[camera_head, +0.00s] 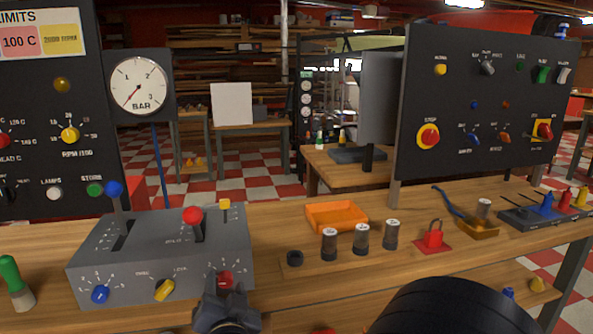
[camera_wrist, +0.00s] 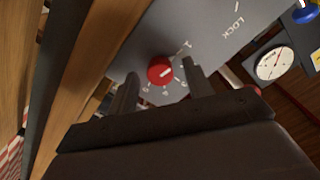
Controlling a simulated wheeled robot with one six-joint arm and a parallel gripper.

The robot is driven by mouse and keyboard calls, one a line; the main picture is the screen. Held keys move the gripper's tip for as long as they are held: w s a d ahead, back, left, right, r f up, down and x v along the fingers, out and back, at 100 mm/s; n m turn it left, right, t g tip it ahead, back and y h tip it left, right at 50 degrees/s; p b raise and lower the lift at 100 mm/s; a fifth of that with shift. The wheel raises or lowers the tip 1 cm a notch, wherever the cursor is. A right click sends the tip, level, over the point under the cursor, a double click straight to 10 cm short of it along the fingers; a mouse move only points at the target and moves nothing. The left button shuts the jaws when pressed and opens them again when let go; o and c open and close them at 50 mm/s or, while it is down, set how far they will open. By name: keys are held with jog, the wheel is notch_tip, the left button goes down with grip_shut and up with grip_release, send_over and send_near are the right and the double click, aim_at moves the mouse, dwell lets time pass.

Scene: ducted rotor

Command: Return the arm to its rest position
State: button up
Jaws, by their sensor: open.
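My gripper (camera_head: 226,296) is in front of the grey control box (camera_head: 95,250), low at the front of the bench, by a red knob (camera_head: 224,279) on its front face. In the wrist view my gripper (camera_wrist: 160,88) has its two dark fingers apart, one on either side in the picture of the red knob (camera_wrist: 160,70). I see nothing held between them. Whether the fingers touch the knob I cannot tell. A black part of my own arm (camera_head: 450,310) fills the lower right of the head view.
The box has a red-topped lever (camera_head: 193,216), a blue-topped lever (camera_head: 115,189), a blue knob (camera_head: 100,294) and a yellow knob (camera_head: 165,290). An orange tray (camera_head: 336,216), several cylinders and a red padlock (camera_head: 433,237) stand to the right. Panels rise behind.

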jog(key=m+b, duration=0.3)
jog(key=m, duration=0.3)
jog(key=shift+f, duration=0.15)
jog(key=m+b, duration=0.2)
jog(key=m, duration=0.3)
jog(key=shift+m, duration=0.3)
jog(key=shift+s, duration=0.15)
